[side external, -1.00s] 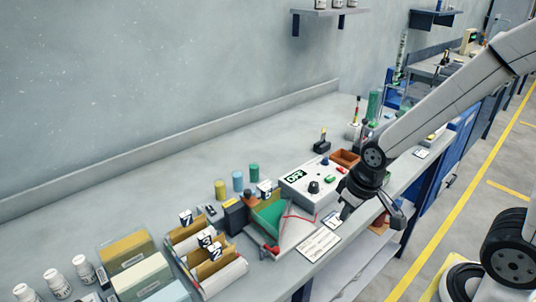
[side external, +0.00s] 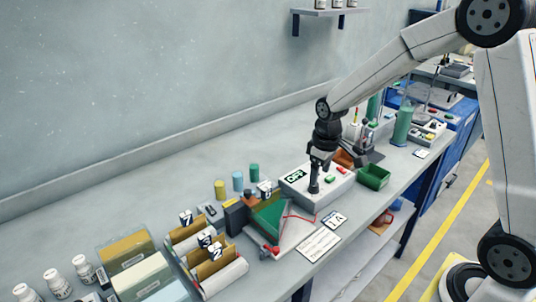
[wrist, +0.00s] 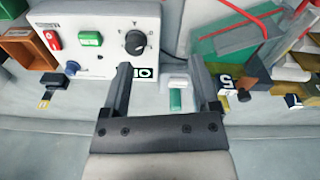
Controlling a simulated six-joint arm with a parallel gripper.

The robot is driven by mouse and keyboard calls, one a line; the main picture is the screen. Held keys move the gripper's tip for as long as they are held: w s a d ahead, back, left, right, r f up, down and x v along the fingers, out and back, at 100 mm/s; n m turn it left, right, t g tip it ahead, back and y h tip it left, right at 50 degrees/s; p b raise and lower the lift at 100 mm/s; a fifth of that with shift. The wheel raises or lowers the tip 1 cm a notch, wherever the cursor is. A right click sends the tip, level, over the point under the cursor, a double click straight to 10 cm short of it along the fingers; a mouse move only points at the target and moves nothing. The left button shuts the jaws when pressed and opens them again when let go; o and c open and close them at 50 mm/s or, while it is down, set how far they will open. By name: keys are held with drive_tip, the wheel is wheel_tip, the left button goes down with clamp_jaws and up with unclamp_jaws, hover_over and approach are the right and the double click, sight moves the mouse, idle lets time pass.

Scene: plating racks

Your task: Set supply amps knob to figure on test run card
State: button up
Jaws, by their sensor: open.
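A card marked 1A (side external: 334,219) and a printed white card (side external: 319,243) lie by the bench's front edge; the print is too small to read.
A green tray (side external: 373,177) sits to the right of the box. A green and white wedge-shaped tray (side external: 288,232) and racks with numbered tags (side external: 208,250) stand to the left.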

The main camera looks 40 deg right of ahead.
drive_tip(key=shift+n+g, duration=0.4)
drive_tip(key=shift+n, duration=0.1)
drive_tip(key=w+d, duration=0.3)
drive_tip(key=w, duration=0.1)
drive_tip(key=shift+w+d+f, duration=0.2)
drive_tip(key=shift+d, duration=0.15)
drive_tip(key=shift+f, duration=0.1)
drive_tip(key=shift+f, duration=3.8)
drive_tip(key=shift+c, duration=0.2)
clamp_jaws()
